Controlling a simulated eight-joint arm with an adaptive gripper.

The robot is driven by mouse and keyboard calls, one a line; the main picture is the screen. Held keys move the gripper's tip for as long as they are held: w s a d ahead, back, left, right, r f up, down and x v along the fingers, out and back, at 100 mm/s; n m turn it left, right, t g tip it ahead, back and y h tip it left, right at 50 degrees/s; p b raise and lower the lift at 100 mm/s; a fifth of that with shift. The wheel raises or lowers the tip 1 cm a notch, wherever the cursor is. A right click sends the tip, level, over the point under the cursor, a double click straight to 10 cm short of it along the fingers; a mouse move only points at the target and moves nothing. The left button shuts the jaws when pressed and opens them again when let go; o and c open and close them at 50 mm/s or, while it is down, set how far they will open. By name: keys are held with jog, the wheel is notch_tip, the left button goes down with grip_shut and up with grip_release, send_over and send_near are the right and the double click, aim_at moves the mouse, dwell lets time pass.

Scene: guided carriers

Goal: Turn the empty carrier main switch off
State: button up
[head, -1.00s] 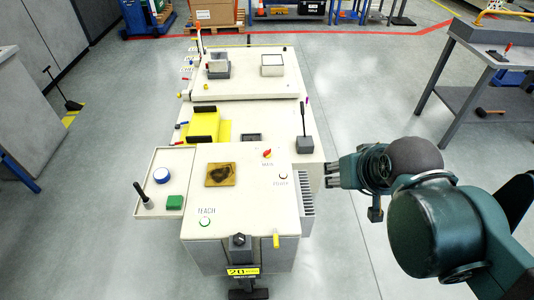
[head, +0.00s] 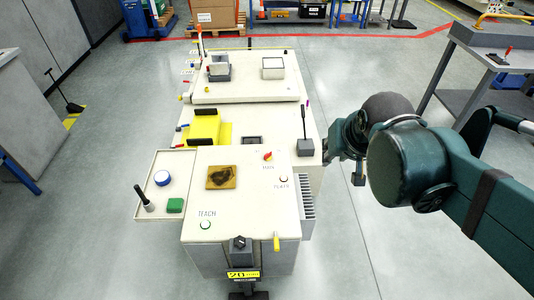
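A white carrier (head: 240,225) stands in the middle of the head view. Its top bears a small red and yellow rotary switch (head: 267,156) with a label below it that reads like MAIN. The handle's exact setting is too small to tell. My gripper (head: 328,150) is at the right side of the carrier, to the right of the switch and apart from it. My arm partly hides the gripper, and I cannot tell how far its fingers are open.
A black lever (head: 305,146) stands between switch and gripper. A white button (head: 283,178), a yellow handle (head: 276,242) and a TEACH button (head: 205,225) are nearby. A side tray (head: 150,205) holds several items. A workbench (head: 490,65) stands at right; floor between is clear.

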jog(key=w+a+f+m+g, duration=0.1)
jog(key=w+a+f+m, duration=0.15)
jog(key=w, duration=1.15)
jog(key=m+g+h+p, duration=0.1)
jog(key=m+g+h, duration=0.15)
jog(key=m, duration=0.25)
send_over(268, 154)
jog(key=s+a, duration=0.2)
jog(key=a, duration=0.1)
notch_tip(268, 154, down, 33)
jog(key=shift+d+f+m+h, duration=0.15)
jog(key=shift+m+h, duration=0.1)
jog(key=shift+b+x, duration=0.65)
jog(key=shift+x, duration=3.25)
jog(key=shift+c, duration=0.4)
grip_shut()
